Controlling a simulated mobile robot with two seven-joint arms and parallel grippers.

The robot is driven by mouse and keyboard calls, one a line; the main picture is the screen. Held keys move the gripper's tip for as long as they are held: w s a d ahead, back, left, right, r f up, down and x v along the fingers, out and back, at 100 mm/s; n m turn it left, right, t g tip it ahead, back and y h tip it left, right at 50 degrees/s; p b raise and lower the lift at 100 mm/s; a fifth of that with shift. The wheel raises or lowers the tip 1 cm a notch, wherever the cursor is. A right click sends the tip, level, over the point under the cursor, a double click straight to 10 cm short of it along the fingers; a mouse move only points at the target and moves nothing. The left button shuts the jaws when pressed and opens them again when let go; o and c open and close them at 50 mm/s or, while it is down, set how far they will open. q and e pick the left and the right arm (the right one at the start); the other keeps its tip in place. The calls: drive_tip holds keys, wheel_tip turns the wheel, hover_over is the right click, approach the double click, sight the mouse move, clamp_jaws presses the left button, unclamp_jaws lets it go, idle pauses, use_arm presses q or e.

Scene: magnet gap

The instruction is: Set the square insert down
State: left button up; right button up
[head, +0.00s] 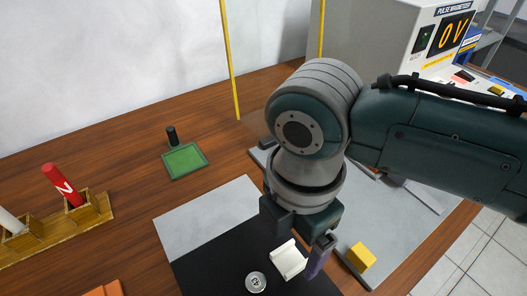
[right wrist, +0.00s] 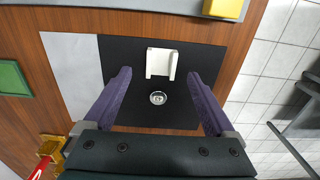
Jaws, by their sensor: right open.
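A white, roughly square piece with two raised sides (head: 289,260), which looks like the square insert, rests on the black mat (head: 212,272). In the right wrist view the white piece (right wrist: 160,63) lies just beyond the fingertips. My right gripper (right wrist: 159,74) is open, its two purple fingers spread wide with nothing held between them. A small round metal piece (right wrist: 158,98) lies on the mat, seen between the fingers; the head view shows it too (head: 256,282). In the head view one purple finger (head: 318,262) shows beside the white piece. My left gripper is out of view.
A yellow block (head: 361,256) lies right of the mat. A green tray (head: 185,161) and a wooden rack (head: 92,222) with red and white bars stand left. The pulse magnetizer (head: 400,30) is at the back right. Bare wood lies between tray and rack.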

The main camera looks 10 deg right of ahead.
sight(290, 262)
wheel_tip(290, 262, down, 4)
drive_tip(key=shift+s+r+b, duration=0.1)
drive_tip(key=shift+b, duration=0.35)
drive_tip(key=shift+r, duration=0.1)
drive_tip(key=c, duration=1.4)
